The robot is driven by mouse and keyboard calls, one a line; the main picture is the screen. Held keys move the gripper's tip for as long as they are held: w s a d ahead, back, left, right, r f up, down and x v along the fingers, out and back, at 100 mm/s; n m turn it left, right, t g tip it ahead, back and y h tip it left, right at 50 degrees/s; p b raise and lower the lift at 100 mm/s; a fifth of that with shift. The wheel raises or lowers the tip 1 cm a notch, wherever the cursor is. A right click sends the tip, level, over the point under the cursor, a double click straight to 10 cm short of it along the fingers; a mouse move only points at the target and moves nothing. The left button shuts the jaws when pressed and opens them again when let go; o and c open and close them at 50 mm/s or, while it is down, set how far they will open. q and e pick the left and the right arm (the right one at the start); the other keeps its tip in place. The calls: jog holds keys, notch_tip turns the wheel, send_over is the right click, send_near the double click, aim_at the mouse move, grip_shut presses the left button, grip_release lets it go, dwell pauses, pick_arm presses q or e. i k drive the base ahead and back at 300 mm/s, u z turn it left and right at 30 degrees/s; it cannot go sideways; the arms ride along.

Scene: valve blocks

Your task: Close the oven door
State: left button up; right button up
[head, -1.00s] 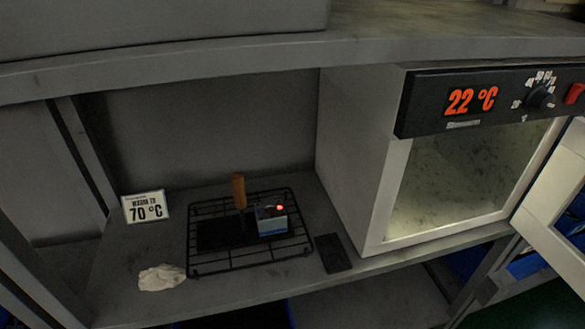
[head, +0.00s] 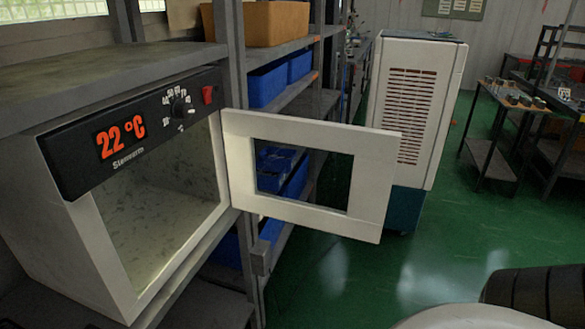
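The oven (head: 60,235) stands on a shelf at the left of the head view. Its black panel reads 22 °C and carries a knob and a red switch. The oven door (head: 300,208) is a white frame with a window. It stands wide open, swung out to the right from the oven's right edge. The oven chamber (head: 160,210) looks empty. Neither of my grippers is in view, and nothing touches the door.
A shelf rack with blue bins (head: 267,85) and an orange bin (head: 272,22) stands behind the door. A tall white cabinet (head: 412,110) with a vent is further back. Tables (head: 496,125) stand at the right. The green floor (head: 450,235) in front is largely clear.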

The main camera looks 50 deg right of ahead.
aim_at(375, 152)
jog(key=u, duration=0.2)
jog(key=k, duration=0.4)
jog(key=z, duration=2.95)
jog(key=i, duration=3.2)
jog(key=u, duration=3.95)
jog(key=i, duration=0.5)
jog(key=u, duration=0.05)
